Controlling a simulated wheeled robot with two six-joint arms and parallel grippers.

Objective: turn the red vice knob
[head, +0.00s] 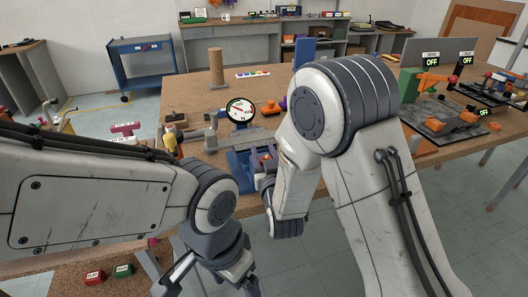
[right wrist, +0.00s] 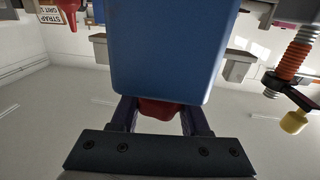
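The blue vice (head: 240,168) stands at the front edge of the wooden bench in the head view. Its blue body (right wrist: 165,45) fills the upper middle of the right wrist view. The red vice knob (right wrist: 160,109) shows just below that body, between the two dark fingers of my right gripper (right wrist: 160,116). The fingers meet the knob on both sides; the blue body hides their tips. In the head view my right gripper (head: 268,180) is at the vice's front, partly covered by my right arm. My left gripper (head: 207,284) is open and empty, low in front of the bench.
A round dial gauge (head: 241,110) stands behind the vice. A cork-coloured cylinder (head: 216,67) and a blue block (head: 304,52) stand farther back on the bench. Red (head: 94,277) and green (head: 123,271) blocks lie at lower left. Floor is clear at lower right.

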